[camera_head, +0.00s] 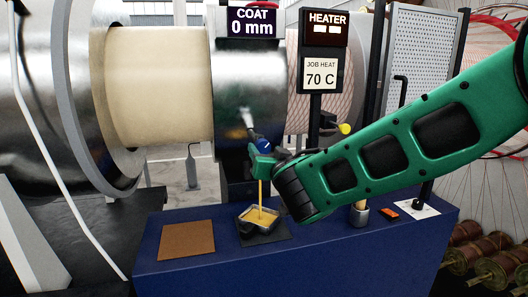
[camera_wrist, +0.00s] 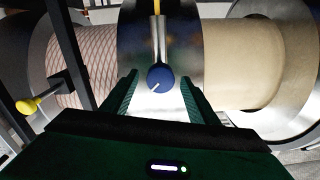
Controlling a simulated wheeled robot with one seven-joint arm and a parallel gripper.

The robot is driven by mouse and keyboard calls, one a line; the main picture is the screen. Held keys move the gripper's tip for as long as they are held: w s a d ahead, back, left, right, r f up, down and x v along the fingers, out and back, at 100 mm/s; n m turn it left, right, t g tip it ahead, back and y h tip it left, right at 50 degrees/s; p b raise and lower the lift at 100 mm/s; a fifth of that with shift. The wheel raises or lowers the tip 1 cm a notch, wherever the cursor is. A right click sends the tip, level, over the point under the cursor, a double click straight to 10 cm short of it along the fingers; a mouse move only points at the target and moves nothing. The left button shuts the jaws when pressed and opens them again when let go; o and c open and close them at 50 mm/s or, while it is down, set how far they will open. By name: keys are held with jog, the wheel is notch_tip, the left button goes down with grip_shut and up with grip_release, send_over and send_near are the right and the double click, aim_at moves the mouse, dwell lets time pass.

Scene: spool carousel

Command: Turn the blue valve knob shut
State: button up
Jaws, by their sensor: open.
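The blue valve knob (camera_head: 264,146) sits at the lower front of the shiny metal drum; it also shows in the wrist view (camera_wrist: 160,77), round with a pale pointer mark. A metal spout (camera_wrist: 159,35) runs from it. A thin yellow stream (camera_head: 261,192) falls below the valve into a small dark pan (camera_head: 246,228) holding yellow liquid. My gripper (camera_wrist: 160,86) is open, with one finger on each side of the knob in the wrist view. Gaps show between knob and fingers there; I cannot tell how deep the knob is between them. My wrist hides part of the valve in the head view.
A blue bench (camera_head: 190,268) bears the pan, a brown square sheet (camera_head: 187,240) and an orange item (camera_head: 389,212). A yellow-knobbed lever (camera_head: 345,129) is right of the valve. The signs read COAT 0 mm (camera_head: 252,22) and JOB HEAT 70 C (camera_head: 321,75).

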jog(key=shift+x, duration=1.25)
jog(key=shift+c, duration=0.6)
jog(key=c, duration=0.9)
jog(key=shift+d+n, duration=0.1)
jog(key=shift+n, duration=0.2)
jog(key=n, duration=0.3)
jog(key=shift+n, duration=0.4)
jog(key=shift+f+n, duration=0.1)
jog(key=shift+n, duration=2.1)
